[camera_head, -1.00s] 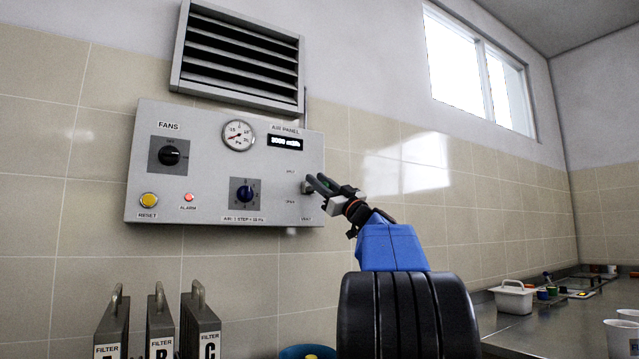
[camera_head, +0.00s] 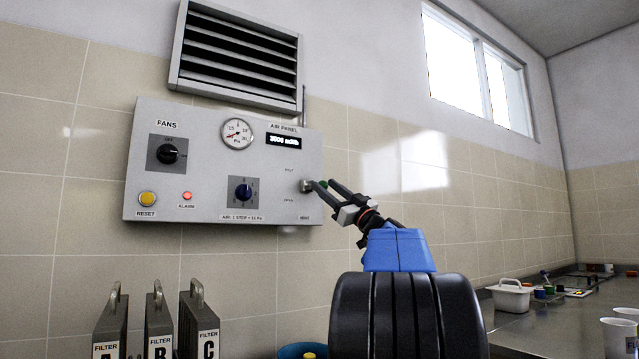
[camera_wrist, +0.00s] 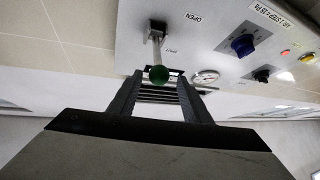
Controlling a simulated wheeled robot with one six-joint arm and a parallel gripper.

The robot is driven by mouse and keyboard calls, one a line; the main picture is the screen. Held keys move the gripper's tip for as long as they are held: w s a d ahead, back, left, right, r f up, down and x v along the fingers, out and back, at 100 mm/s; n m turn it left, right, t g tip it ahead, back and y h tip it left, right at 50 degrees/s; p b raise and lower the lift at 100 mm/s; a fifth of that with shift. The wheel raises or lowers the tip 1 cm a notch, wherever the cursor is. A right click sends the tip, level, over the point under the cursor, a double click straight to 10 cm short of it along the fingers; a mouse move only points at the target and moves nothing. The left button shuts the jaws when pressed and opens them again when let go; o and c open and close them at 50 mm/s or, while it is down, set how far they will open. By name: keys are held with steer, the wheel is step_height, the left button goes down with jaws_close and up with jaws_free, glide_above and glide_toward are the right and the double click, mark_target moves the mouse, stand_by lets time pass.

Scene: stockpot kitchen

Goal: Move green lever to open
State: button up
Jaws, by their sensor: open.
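The green lever has a round green knob (camera_wrist: 158,74) on a pale metal stem, fixed to the grey air panel. In the head view its knob (camera_head: 324,183) shows partly between my fingers, at the panel's right side. The small "OPEN" label (camera_head: 289,200) is below the lever's mount and the "SHUT" label (camera_head: 289,170) is above it. My gripper (camera_head: 327,183) is open, with its fingers towards the panel. In the wrist view the knob lies between the tips of my gripper (camera_wrist: 158,77). I cannot tell whether either finger touches it.
The air panel (camera_head: 215,205) also carries a fans knob (camera_head: 167,154), a blue air knob (camera_head: 243,191), a gauge (camera_head: 237,133) and a yellow reset button (camera_head: 148,198). A vent (camera_head: 238,58) is above. Filters (camera_head: 198,325) stand below. A counter (camera_head: 540,325) is at right.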

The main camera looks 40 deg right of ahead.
steer(key=v, duration=1.2)
steer(key=shift+r, duration=0.1)
steer(key=shift+c, duration=0.5)
